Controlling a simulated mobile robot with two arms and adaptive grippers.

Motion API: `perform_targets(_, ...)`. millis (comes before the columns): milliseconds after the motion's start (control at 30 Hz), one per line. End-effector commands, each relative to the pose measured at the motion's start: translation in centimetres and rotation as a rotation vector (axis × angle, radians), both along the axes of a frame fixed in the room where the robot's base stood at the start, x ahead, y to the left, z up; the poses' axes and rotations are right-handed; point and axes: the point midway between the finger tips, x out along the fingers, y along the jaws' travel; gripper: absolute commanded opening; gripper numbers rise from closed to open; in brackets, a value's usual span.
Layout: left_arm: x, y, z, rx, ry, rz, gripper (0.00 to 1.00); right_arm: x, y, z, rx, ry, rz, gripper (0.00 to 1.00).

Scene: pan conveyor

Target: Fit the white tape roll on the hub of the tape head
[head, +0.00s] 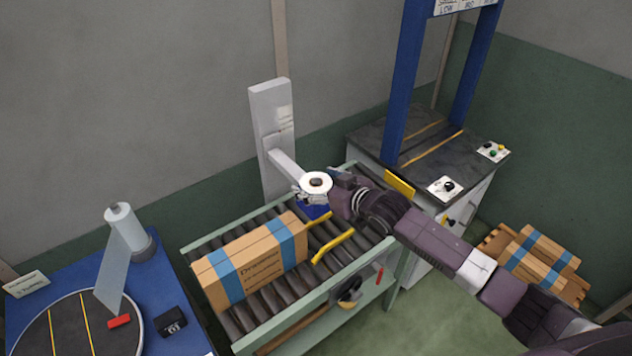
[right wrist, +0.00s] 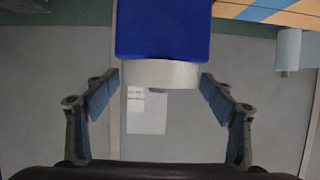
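The white tape roll (head: 316,183) is at the tape head (head: 311,211), a blue block on an arm over the conveyor. A dark round centre shows in the roll's hole, which looks like the hub. In the right wrist view the roll (right wrist: 160,74) lies against the blue tape head (right wrist: 162,28). My right gripper (right wrist: 160,80) is open, its two blue-padded fingers on either side of the roll with a small gap at each side. In the head view the right gripper (head: 322,188) partly hides the tape head. How deep the roll sits on the hub cannot be told. My left gripper is out of view.
A carton with blue tape (head: 250,262) stands on the roller conveyor (head: 285,325) below the tape head. A grey post (head: 271,130) carries the head. Yellow bars (head: 332,246) are beside the carton. A strapping machine (head: 400,150) stands behind right, a blue table (head: 165,290) at left.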

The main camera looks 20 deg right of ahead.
Motion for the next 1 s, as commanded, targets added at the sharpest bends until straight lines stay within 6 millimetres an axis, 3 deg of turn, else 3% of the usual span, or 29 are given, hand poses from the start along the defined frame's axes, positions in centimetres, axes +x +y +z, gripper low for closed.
perform_targets(367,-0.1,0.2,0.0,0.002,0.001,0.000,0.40,-0.8,-0.3,0.2,0.000,0.002,0.000,0.76)
perform_targets(800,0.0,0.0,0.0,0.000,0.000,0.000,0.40,-7.7,-2.8,3.2,-0.003,0.002,0.001,0.76)
perform_targets(1000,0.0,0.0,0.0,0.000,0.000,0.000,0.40,-9.8,-3.6,4.2,-0.002,0.001,-0.001,0.76)
